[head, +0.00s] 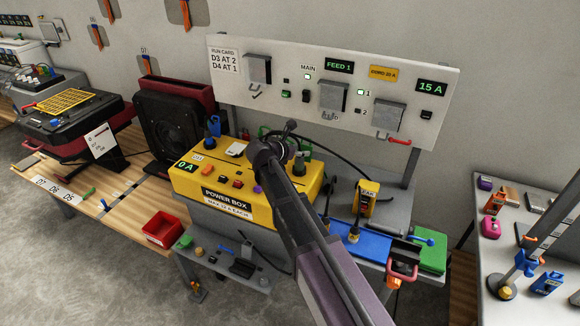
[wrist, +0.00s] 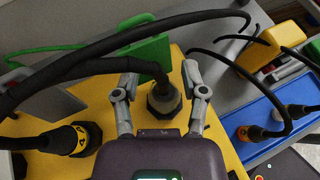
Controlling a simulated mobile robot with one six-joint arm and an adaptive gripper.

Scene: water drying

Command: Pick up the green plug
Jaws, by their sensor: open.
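My gripper (wrist: 163,91) is open above the yellow power box (head: 215,185). Its two fingers stand on either side of a dark grey plug (wrist: 163,104), seated upright in the box with a thick black cable curving up and left. I cannot see green on this plug. A green frame-like piece (wrist: 150,48) lies beyond it in the wrist view. In the head view, a small green item (head: 185,242) sits on the lower shelf; I cannot tell whether it is a plug. My arm hides part of the box top in the head view.
Another dark plug (wrist: 75,138) with a yellow mark stands left of my gripper. An orange-ringed plug (wrist: 250,132) is on the blue block (wrist: 270,112) at right. A yellow unit (head: 366,198) and the upright panel (head: 300,70) stand behind. Black cables cross the area.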

